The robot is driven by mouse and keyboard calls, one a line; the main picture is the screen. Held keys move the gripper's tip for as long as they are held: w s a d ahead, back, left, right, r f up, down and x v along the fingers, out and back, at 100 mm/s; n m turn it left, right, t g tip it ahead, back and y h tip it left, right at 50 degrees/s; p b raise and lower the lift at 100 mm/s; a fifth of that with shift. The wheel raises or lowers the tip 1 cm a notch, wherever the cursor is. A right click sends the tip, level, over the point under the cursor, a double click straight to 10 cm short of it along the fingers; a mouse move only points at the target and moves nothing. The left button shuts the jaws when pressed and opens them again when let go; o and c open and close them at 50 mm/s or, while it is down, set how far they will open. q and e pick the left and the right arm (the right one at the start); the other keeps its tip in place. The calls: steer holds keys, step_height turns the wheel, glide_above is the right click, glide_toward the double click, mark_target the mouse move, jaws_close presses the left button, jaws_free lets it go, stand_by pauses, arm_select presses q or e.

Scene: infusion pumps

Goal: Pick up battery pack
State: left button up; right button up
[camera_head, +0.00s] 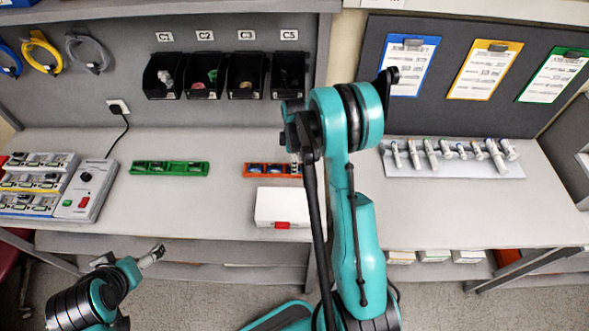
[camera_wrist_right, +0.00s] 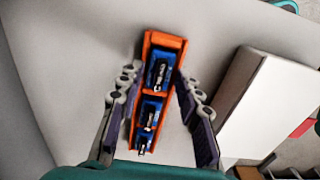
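An orange tray (camera_head: 249,170) lies on the workbench and holds several blue pieces with dark tops, which look like battery packs (camera_wrist_right: 161,73). The tray also shows in the right wrist view (camera_wrist_right: 148,44). My right gripper (camera_wrist_right: 163,78) is open, its fingers on either side of the tray with nothing held between them. In the head view my right arm hides the tray's right end and most of that gripper. My left gripper (camera_head: 152,255) hangs low in front of the bench, away from the tray; its finger gap is too small to judge.
A white box (camera_head: 282,204) with a red label stands just in front of the orange tray. A green tray (camera_head: 170,168) lies to the left, a grey charger-like station (camera_head: 85,190) farther left. A rack (camera_head: 455,165) stands right. Bench between the trays is clear.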

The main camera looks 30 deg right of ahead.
jaws_close()
steer(key=shift+r, duration=0.5)
step_height(320, 180, up, 4)
steer(key=shift+s+d+f+p, duration=0.1)
steer(key=shift+d+f+p, duration=0.1)
steer(key=shift+p, duration=0.15)
steer(key=s+d+r, duration=0.6)
steer(key=s+d, duration=0.2)
steer(key=shift+r+p, duration=0.25)
steer(key=shift+p, duration=0.2)
